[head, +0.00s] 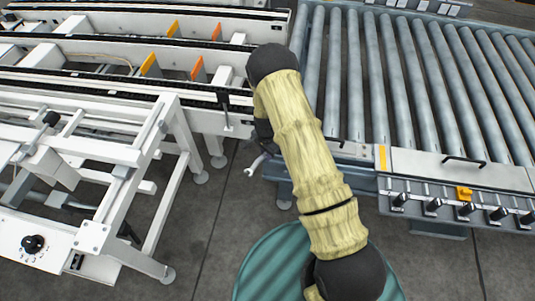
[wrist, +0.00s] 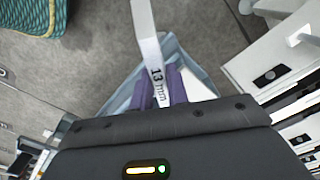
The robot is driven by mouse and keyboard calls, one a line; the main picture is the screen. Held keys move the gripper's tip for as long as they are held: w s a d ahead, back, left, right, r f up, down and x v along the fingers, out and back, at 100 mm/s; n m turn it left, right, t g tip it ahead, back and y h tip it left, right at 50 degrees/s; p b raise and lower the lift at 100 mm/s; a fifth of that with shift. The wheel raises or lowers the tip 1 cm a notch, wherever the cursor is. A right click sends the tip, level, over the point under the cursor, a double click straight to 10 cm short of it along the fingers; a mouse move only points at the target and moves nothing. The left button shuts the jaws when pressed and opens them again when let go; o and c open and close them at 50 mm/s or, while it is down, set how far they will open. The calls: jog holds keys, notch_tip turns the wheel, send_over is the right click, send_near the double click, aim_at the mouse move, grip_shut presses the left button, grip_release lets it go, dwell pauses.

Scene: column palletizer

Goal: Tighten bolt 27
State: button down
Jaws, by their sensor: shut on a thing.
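My gripper (wrist: 160,90) has purple fingers and is shut on a pale metal wrench (wrist: 146,28) marked "13 mm". The wrench shaft runs up out of the top of the wrist view. In the head view the wrench's open-jawed end (head: 252,167) shows just left of my arm, over the floor gap between the two conveyors. My arm hides the gripper in the head view. The wrench end appears free of any bolt there. I cannot make out bolt 27 or any bolt number in either view.
A white chain conveyor frame (head: 150,165) with orange and yellow plates stands on the left. A control box with a black knob (head: 33,243) is at lower left. A roller conveyor (head: 400,80) stands right, with several black handles along its front. Grey floor (head: 215,220) lies between.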

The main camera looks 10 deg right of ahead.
jog(key=shift+r+p, duration=1.2)
jog(key=shift+r, duration=0.55)
jog(key=shift+r+p, duration=1.8)
jog(key=shift+r, duration=0.75)
